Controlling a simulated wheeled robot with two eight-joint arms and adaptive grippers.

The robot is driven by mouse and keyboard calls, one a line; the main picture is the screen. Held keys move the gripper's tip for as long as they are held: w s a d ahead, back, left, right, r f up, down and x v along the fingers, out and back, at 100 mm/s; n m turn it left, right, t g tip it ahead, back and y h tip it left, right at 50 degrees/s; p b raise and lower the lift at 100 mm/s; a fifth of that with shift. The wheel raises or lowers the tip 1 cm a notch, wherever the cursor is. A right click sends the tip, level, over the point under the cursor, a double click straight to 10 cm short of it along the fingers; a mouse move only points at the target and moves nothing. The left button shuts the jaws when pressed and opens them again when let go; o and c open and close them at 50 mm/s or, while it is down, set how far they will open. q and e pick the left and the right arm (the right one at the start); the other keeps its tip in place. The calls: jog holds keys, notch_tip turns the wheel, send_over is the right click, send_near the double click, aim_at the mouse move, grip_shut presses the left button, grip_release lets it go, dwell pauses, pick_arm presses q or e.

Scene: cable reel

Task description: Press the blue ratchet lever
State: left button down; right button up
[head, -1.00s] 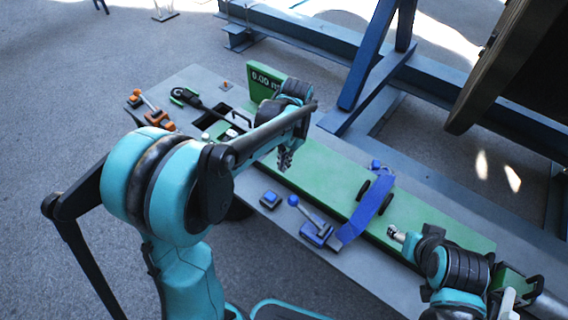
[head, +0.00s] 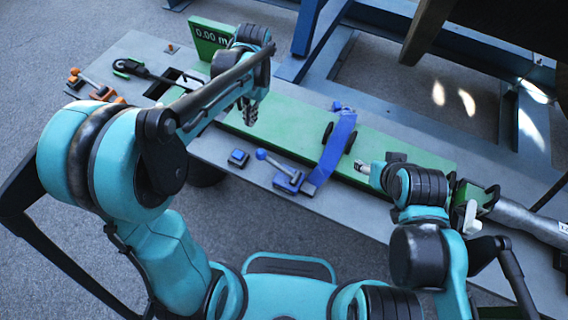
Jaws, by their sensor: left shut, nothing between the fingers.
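The blue ratchet lever (head: 274,163) has a round blue knob at its upper-left end and slants up from a blue base (head: 288,182) near the bench's front edge. My left gripper (head: 248,114) is shut and empty, over the green strip behind the knob and apart from it. My right wrist (head: 412,185) is at the right of the bench, right of the lever; its fingers are mostly hidden and I cannot tell their state.
A blue strap (head: 337,140) crosses the green strip (head: 390,135) right of the lever. A blue block (head: 238,158) lies left of it. An orange lever (head: 92,85), a black-and-green clamp (head: 130,66) and a green display (head: 210,38) reading 0.00 m stand at the left.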

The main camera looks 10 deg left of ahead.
pick_arm(q)
notch_tip(320, 180, up, 4)
send_over(262, 151)
jog(key=d, duration=0.3)
jog(key=shift+w+d+r+y, duration=0.15)
jog(key=shift+w+r+y, duration=0.15)
jog(key=shift+w+y, duration=0.1)
jog(key=b+x, duration=0.1)
jog(key=x, duration=0.3)
jog(key=b+x, duration=0.2)
jog(key=x, duration=0.3)
jog(key=b+x, duration=0.2)
jog(key=x, duration=0.3)
jog(key=shift+w, duration=0.25)
